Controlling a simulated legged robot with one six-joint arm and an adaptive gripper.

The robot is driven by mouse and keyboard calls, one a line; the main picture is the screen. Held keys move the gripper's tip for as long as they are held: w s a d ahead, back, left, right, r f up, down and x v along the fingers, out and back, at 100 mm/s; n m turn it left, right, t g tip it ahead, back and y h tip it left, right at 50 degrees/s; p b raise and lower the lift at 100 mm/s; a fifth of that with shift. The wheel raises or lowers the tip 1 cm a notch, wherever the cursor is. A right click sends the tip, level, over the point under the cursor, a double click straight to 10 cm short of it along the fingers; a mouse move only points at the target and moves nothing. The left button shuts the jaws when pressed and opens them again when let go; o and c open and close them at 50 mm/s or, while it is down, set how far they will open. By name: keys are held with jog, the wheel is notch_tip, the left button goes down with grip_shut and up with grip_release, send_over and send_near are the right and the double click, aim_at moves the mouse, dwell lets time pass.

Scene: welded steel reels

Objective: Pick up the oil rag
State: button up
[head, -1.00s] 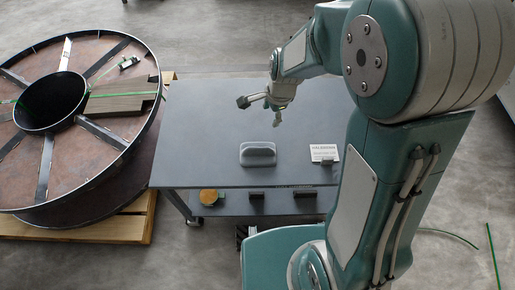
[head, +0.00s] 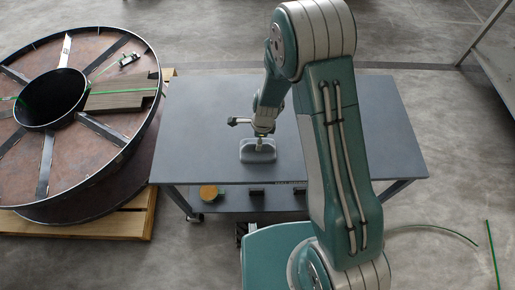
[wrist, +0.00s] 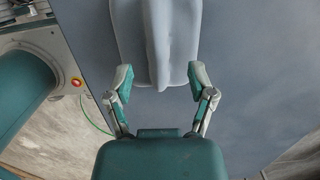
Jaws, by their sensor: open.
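The oil rag is a light grey cloth with a raised ridge along its middle. It lies near the front edge of the dark grey table in the head view (head: 258,155). In the wrist view the rag (wrist: 180,35) fills the top middle, its ridge pointing down between my fingers. My gripper (wrist: 160,78) is open, with one fingertip on each side of the ridge's near end. In the head view my gripper (head: 260,138) is over the rag and covers part of it. I cannot tell whether the fingertips touch the cloth.
The table top (head: 200,120) is clear left of the rag. A lower shelf holds an orange-topped round item (head: 209,192) and small dark blocks (head: 257,191). A large steel reel (head: 70,190) on a wooden pallet (head: 125,225) stands left. Green cable (head: 492,250) lies at right.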

notch_tip(320, 180, down, 4)
jog(key=shift+s+a+f, duration=0.1)
jog(key=shift+f, duration=0.05)
grip_shut()
dwell(0.4)
jog(key=shift+r, duration=0.35)
notch_tip(320, 180, up, 2)
jog(key=shift+r, duration=0.15)
jog(key=w+d+r, duration=0.7)
jog(key=w+r, duration=0.3)
jog(key=w, duration=0.2)
